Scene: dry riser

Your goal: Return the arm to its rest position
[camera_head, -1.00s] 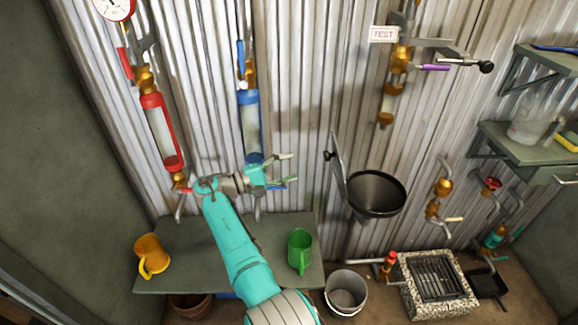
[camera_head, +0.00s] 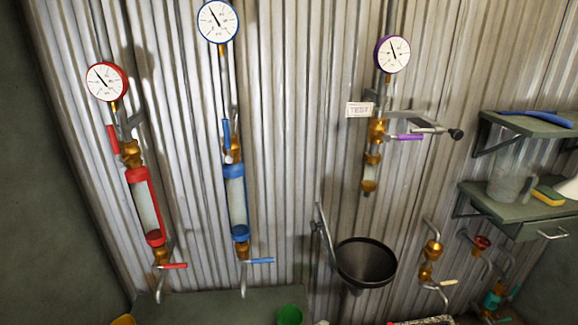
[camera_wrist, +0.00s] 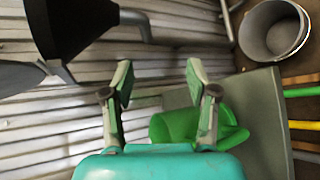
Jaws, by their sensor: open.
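My gripper (camera_wrist: 158,85) shows in the wrist view with its two fingers spread apart and nothing between them. It is out of the head view, and so is my arm.
A black funnel (camera_head: 366,262) stands out from the corrugated wall. Red (camera_head: 145,205) and blue (camera_head: 237,200) sight tubes with gauges hang at left. Shelves (camera_head: 520,205) jut out at right. A metal bucket (camera_wrist: 273,35) shows in the wrist view.

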